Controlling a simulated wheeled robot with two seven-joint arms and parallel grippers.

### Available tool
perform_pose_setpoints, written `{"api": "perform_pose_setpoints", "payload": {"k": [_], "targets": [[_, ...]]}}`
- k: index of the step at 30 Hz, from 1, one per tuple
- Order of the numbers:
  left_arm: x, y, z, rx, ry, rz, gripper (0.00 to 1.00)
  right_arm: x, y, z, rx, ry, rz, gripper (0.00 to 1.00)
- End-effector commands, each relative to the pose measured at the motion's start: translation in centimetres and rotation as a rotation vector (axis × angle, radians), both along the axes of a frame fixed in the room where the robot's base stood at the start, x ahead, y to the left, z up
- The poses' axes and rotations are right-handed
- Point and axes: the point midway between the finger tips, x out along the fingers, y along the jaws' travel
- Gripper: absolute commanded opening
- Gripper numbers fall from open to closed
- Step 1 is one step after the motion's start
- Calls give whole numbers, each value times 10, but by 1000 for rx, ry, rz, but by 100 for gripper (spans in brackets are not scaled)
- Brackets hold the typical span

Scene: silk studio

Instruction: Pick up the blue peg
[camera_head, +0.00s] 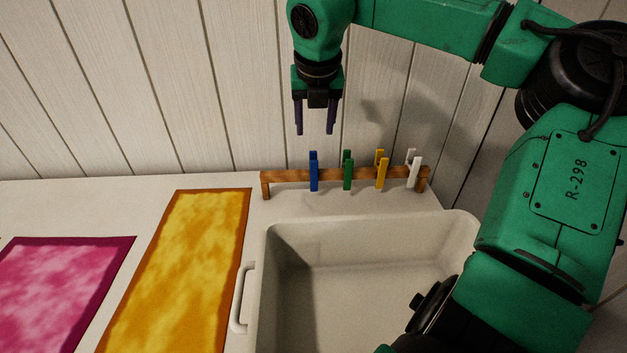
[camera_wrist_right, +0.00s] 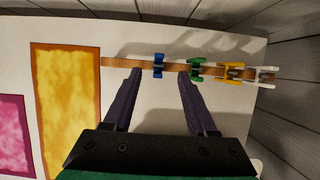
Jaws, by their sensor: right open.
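The blue peg (camera_head: 314,172) is clipped upright on a wooden rail (camera_head: 280,176) at the back of the table, the leftmost of the pegs there. It also shows in the right wrist view (camera_wrist_right: 158,63), ahead of and between the fingertips. My right gripper (camera_head: 315,130) is open and empty, pointing down above the blue peg, with a gap between its fingertips and the peg. Its two dark purple fingers show in the right wrist view (camera_wrist_right: 160,75), apart from each other. My left gripper is not in the head view.
A green peg (camera_head: 348,171), a yellow peg (camera_head: 382,173) and a white peg (camera_head: 414,173) sit along the rail to the right. A grey basin (camera_head: 262,300) stands in front. Yellow cloth (camera_head: 187,260) and pink cloth (camera_head: 62,290) lie to the left. A plank wall rises behind.

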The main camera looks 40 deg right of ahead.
Motion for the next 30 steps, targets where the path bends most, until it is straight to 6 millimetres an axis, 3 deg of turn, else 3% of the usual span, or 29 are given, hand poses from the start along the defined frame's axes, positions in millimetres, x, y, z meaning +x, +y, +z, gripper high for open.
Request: {"api": "perform_pose_setpoints", "payload": {"k": [9, 14, 19, 27, 28, 30], "targets": [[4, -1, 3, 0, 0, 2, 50, 21, -18, -68, 3, 4, 0, 57], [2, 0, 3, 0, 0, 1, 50, 27, -23, -87, 1, 4, 0, 57], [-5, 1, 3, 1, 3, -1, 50, 35, -28, -119, 2, 6, -1, 57], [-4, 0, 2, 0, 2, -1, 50, 40, -31, -128, 0, 1, 0, 57], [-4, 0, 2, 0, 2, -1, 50, 40, -31, -128, 0, 1, 0, 54], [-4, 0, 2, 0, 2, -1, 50, 39, -31, -128, 0, 1, 0, 27]]}}
